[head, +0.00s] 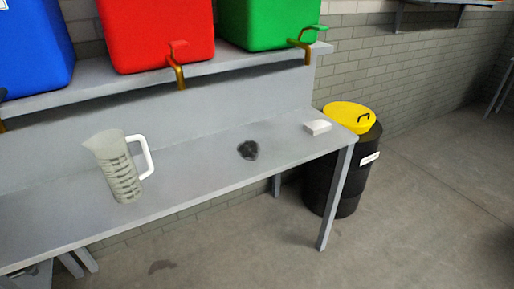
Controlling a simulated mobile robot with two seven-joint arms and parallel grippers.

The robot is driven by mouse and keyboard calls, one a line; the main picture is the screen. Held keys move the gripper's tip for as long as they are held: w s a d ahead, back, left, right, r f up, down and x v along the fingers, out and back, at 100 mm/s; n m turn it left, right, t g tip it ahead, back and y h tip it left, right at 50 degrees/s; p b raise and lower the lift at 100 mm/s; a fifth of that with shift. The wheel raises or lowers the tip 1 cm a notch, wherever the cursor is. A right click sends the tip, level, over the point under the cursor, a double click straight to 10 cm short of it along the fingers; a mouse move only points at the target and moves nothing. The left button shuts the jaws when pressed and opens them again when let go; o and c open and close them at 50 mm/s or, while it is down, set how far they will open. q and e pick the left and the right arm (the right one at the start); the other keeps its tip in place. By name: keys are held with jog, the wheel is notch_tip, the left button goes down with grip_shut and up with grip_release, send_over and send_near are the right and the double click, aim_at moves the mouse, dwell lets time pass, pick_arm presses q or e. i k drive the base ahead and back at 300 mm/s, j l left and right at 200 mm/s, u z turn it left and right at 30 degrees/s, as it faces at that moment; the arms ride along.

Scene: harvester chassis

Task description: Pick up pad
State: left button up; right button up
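A small white pad-like block (318,127) lies flat near the right end of the grey bench. A dark, fuzzy, roundish thing (248,150) lies on the bench to its left; it could be a scouring pad or a stain, I cannot tell. Which of the two is the pad is not clear from this view. Neither of my grippers shows in the head view.
The grey bench (210,178) also bears a clear measuring jug (119,168) at left. A shelf above holds blue (33,45), red (158,32) and green (268,22) containers with taps. A black barrel (340,185) with a yellow lid stands behind the bench's right end. Floor at right is clear.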

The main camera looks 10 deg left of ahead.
aim_at(316, 127)
jog(key=u, duration=0.45)
jog(key=i+l+u, duration=0.15)
jog(key=l+u, duration=0.15)
jog(key=u, duration=0.2)
jog(key=i+l+u, duration=0.15)
jog(key=l+u, duration=0.2)
jog(key=u, duration=0.15)
jog(key=l+u, duration=0.35)
jog(key=l, duration=1.25)
jog(key=i+l+u, duration=0.1)
jog(key=l, duration=0.6)
